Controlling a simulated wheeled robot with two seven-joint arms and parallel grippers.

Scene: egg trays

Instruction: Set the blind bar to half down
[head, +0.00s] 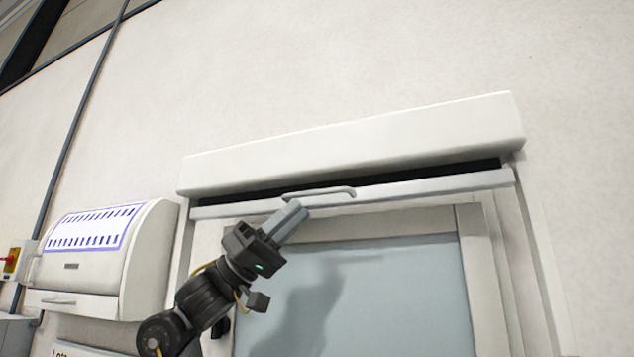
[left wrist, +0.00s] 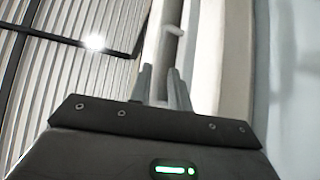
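The blind bar (head: 420,190) is a long white rail just under the white blind housing (head: 350,140) at the top of the window. A dark gap shows between rail and housing. My left gripper (head: 298,212) points up from below, close under the handle's left part. In the left wrist view its fingers (left wrist: 160,74) stand a little apart with nothing seen between them. Whether they touch the handle is unclear. My right gripper is out of view.
The window pane (head: 400,290) below the bar is pale blue with an arm shadow. A white wall box (head: 105,260) with a curved front and its own handle hangs left of the window. A red and yellow switch (head: 11,262) is at the far left.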

